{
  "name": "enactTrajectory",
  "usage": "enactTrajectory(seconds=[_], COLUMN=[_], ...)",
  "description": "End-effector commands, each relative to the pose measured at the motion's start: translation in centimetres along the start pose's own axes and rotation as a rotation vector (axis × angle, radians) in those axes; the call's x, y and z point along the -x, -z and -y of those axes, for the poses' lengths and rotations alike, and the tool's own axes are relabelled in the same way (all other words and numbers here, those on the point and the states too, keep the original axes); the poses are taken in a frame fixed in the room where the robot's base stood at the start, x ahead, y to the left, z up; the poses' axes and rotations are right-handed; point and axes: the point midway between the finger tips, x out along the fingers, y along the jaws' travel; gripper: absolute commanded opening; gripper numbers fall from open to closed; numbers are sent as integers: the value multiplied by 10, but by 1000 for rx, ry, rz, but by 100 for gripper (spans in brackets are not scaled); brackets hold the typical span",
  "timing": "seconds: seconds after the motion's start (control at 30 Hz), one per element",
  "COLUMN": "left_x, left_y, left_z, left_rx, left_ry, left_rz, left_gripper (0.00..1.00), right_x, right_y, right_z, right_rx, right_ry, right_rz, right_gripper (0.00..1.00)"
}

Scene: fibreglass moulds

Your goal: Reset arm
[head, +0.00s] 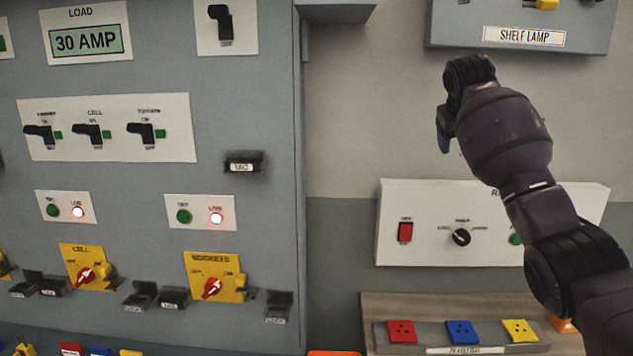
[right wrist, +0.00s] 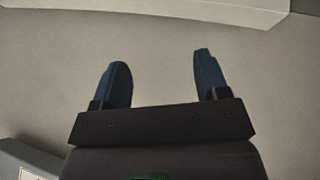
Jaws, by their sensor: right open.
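My right arm (head: 507,135) comes in from the lower right in the head view and reaches up in front of the wall. Its gripper (head: 445,132) is at the left end of the arm, partly hidden by the wrist. In the right wrist view the gripper (right wrist: 165,82) has two blue fingers held wide apart with nothing between them. My left gripper is not in either view.
A grey panel (head: 150,190) with switches, lamps and red rotary knobs fills the left. A white box (head: 400,245) with a red switch and black knob is below my arm. The shelf lamp box (head: 470,33) is above. A wooden stand (head: 375,308) holds coloured blocks.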

Motion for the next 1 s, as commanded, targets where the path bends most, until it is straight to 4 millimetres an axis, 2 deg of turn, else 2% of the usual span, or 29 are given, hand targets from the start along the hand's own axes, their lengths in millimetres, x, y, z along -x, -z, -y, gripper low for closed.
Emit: enactTrajectory(seconds=[0.03, 0.2, 0.37, 0.5, 0.63, 0.8, 1.0], left_x=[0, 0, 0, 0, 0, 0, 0], left_y=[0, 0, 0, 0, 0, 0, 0], left_z=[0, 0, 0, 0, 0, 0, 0], left_rx=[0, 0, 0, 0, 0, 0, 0], left_ry=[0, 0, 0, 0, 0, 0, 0], left_rz=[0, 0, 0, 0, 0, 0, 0], left_gripper=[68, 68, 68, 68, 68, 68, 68], right_x=[-22, -78, -122, -153, -174, -192, -197], right_y=[-17, -71, -129, -184, -236, -307, -390], right_z=[9, 33, 56, 73, 89, 107, 125], right_rx=[13, 50, 78, 97, 109, 116, 112], right_ry=[0, 6, 18, 34, 54, 83, 119], right_rz=[12, 35, 56, 75, 91, 111, 135], right_gripper=[68, 68, 68, 68, 68, 68, 68])
